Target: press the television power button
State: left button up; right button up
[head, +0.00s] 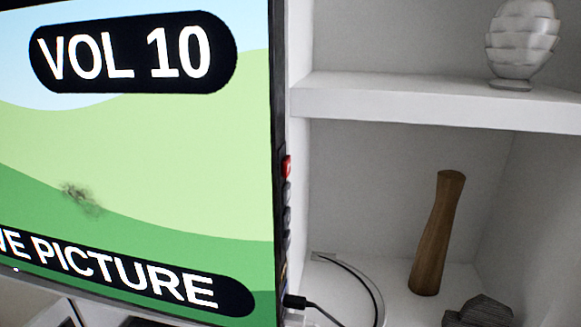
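The television (150,160) fills the left of the head view, its screen lit with "VOL 10" and part of a line ending in "PICTURE" over green hills. On its right side edge is a column of small buttons. The top one is red (287,167), likely the power button; darker buttons (287,193) sit below it. Neither of my grippers shows in this view. Nothing is seen touching the buttons.
White shelves (440,107) stand right of the television. A white ornament (522,45) is on the upper shelf. A wooden vase (437,235) and a dark faceted object (478,312) are on the lower one. A black cable (345,268) runs by the television's lower right edge.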

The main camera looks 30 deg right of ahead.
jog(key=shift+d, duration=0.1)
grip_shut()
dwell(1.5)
